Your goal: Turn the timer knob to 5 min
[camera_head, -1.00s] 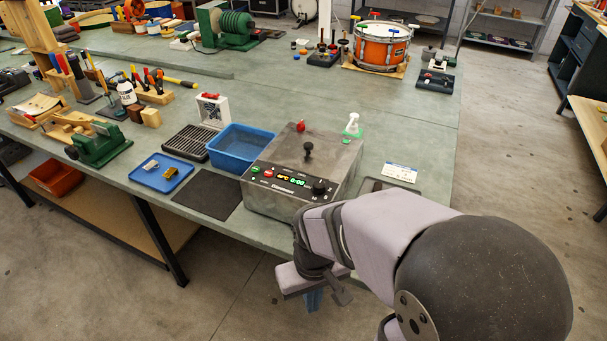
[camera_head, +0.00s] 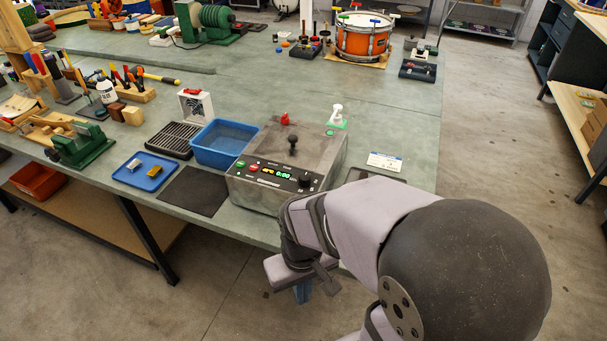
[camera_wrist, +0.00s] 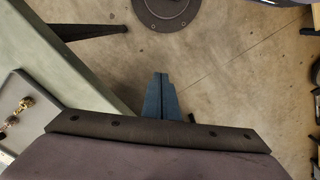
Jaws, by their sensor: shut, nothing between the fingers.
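The timer knob (camera_head: 305,181) is a black dial at the right end of the black front panel of a grey metal machine (camera_head: 255,200). Green digits and red and green buttons show left of it on the panel (camera_head: 268,173). The knob's pointer mark is too small to read. My gripper (camera_head: 303,293) hangs below and in front of the bench's front edge, apart from the knob. In the wrist view its two blue fingers (camera_wrist: 161,92) are together over the floor, with nothing between them.
A blue bin (camera_head: 222,143), a black rack (camera_head: 172,140) and a blue tray (camera_head: 146,171) stand left of the machine. The bench's front edge lies between my gripper and the machine.

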